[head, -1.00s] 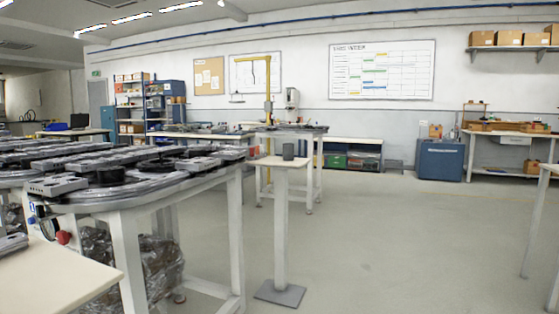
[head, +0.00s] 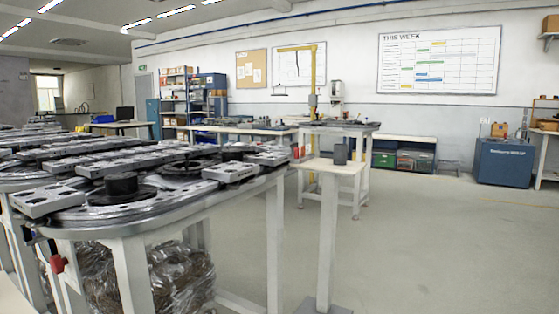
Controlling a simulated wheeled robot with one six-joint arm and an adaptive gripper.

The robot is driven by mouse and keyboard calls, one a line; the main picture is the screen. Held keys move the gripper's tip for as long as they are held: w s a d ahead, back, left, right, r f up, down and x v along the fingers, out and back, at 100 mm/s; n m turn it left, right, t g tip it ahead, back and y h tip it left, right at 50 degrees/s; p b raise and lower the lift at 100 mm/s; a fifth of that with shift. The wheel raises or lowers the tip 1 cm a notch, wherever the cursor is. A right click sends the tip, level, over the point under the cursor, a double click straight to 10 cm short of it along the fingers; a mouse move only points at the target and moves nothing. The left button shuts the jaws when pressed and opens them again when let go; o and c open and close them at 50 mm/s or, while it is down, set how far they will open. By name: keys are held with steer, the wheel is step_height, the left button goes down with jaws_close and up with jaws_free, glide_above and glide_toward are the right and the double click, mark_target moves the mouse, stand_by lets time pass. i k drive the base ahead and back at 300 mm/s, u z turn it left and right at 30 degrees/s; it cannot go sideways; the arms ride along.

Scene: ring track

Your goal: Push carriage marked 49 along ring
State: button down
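The ring track (head: 150,209) is an oval grey rail on a white-legged table at the left. Several flat grey carriages ride on it. One carriage (head: 48,202) sits at the near left end, another (head: 230,173) on the near right side, and another (head: 268,159) just behind that. No number can be read on any carriage, so I cannot tell which is 49. Black round hubs (head: 121,185) stand inside the ring. My gripper is not in this view.
A white pedestal (head: 327,230) with a small dark block (head: 340,154) stands just right of the track table. Wrapped bundles (head: 180,278) lie under the table. A blue cabinet (head: 503,162) stands at the back right. Open grey floor (head: 440,240) lies to the right.

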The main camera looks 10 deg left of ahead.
mark_target(232, 172)
steer(key=u, duration=0.25)
steer(key=i, duration=0.85)
steer(key=u, duration=0.45)
